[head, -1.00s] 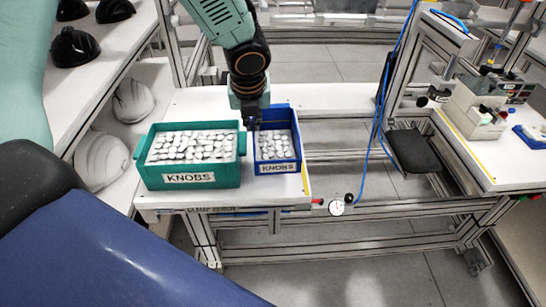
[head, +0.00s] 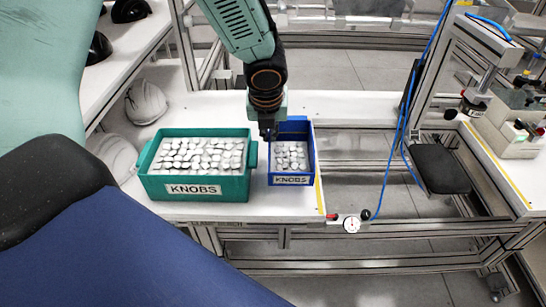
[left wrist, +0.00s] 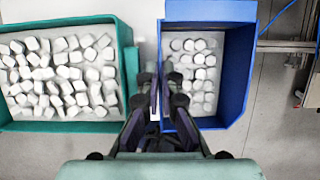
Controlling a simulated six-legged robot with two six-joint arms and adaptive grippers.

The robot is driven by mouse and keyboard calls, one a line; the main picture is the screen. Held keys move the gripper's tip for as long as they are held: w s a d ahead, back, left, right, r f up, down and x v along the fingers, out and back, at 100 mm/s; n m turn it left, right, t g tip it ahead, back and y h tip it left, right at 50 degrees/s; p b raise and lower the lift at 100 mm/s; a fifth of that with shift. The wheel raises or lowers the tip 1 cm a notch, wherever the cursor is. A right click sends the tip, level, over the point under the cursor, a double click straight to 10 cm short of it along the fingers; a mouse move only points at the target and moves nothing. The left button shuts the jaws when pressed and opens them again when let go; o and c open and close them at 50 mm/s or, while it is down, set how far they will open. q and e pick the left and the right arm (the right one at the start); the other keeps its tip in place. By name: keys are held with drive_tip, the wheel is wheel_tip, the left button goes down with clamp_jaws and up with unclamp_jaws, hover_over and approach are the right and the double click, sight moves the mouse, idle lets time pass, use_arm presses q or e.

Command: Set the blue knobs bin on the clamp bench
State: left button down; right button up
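The blue knobs bin (head: 292,181) is upright on or just above the clamp bench (head: 225,213), near its right edge; I cannot tell whether a small gap is left. It holds white knobs and has a KNOBS label. My left gripper (head: 268,133) reaches down from above at the bin's left wall. In the left wrist view, its fingers (left wrist: 159,97) are close together on either side of the left wall of the blue bin (left wrist: 236,85) and look closed on it. My right gripper is not in view.
A teal bin (head: 194,189) of white knobs stands close to the left, with a narrow gap. A gauge (head: 351,224) sits at the bench's front right corner. A blue cable (head: 395,150) hangs to the right. White helmet shells (head: 146,102) lie on the left shelf.

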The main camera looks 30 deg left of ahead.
sight(292, 158)
use_arm(q)
drive_tip(key=shift+s+f, duration=0.1)
drive_tip(key=shift+f, duration=0.15)
drive_tip(key=b+x, duration=0.2)
drive_tip(key=x, duration=0.1)
drive_tip(key=s+x, duration=0.1)
drive_tip(key=x, duration=0.1)
drive_tip(key=shift+f+b, duration=0.2)
drive_tip(key=shift+b, duration=0.2)
drive_tip(key=shift+d+f, duration=0.1)
drive_tip(key=shift+d, duration=0.2)
drive_tip(key=shift+s+a+r, duration=0.2)
drive_tip(key=shift+w+a+f, duration=0.1)
drive_tip(key=shift+a+f, duration=0.1)
drive_tip(key=shift+f, duration=0.15)
drive_tip(key=c, duration=1.9)
unclamp_jaws()
drive_tip(key=shift+d, duration=0.1)
drive_tip(key=shift+o, duration=0.5)
drive_tip(key=shift+d+r, duration=0.15)
drive_tip(key=shift+d, duration=0.05)
